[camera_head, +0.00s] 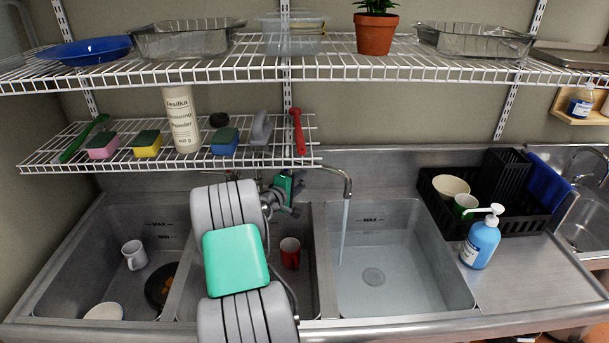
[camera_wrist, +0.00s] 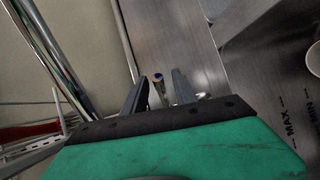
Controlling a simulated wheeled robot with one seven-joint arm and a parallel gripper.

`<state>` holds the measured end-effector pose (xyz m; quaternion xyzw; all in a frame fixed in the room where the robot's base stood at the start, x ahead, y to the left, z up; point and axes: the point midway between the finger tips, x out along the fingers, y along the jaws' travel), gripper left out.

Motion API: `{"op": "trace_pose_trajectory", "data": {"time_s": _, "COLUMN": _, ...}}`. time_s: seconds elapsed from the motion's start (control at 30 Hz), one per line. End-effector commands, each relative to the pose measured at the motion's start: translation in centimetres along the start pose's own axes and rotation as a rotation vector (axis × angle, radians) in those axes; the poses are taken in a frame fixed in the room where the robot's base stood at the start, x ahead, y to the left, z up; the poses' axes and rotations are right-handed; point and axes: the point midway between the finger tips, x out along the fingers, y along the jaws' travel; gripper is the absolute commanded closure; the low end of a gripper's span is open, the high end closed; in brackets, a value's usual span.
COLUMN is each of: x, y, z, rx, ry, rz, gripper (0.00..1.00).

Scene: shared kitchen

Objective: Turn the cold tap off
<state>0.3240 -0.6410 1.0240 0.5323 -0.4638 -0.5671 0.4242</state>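Water runs from the curved metal tap spout (camera_head: 345,184) into the right basin (camera_head: 440,270). In the wrist view the cold tap's handle (camera_wrist: 158,82), a slim metal piece with a blue mark on its end, lies between the two dark fingers of my gripper (camera_wrist: 160,80). The fingers stand apart with gaps on both sides of the handle. I cannot tell whether either finger touches it. In the head view my own arm and wrist hide the tap handles and my fingertips.
A wire shelf (camera_head: 165,146) with sponges, a red-handled brush (camera_head: 298,132) and a powder bottle (camera_head: 182,118) hangs close above. A red mug (camera_head: 290,252) stands in the middle basin. A dish rack (camera_head: 505,218) and soap bottle (camera_head: 480,243) stand at right.

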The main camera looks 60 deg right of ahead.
Motion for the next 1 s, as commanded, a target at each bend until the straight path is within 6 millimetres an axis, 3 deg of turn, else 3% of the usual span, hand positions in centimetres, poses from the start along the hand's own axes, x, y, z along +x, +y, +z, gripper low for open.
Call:
{"op": "trace_pose_trajectory", "data": {"time_s": 0.2, "x": 3.1, "y": 0.1, "z": 0.0, "rx": 0.001, "ry": 0.000, "rz": -0.001, "gripper": 0.66}}
{"op": "trace_pose_trajectory", "data": {"time_s": 0.47, "x": 3.5, "y": 0.0, "z": -0.1, "rx": 0.002, "ry": 0.003, "rz": -0.001, "gripper": 0.66}}
{"op": "trace_pose_trajectory", "data": {"time_s": 0.9, "x": 3.4, "y": 0.0, "z": -0.1, "rx": 0.003, "ry": 0.003, "rz": -0.002, "gripper": 1.00}}
{"op": "trace_pose_trajectory", "data": {"time_s": 1.0, "x": 3.4, "y": 0.0, "z": -0.1, "rx": 0.003, "ry": 0.003, "rz": -0.002, "gripper": 1.00}}
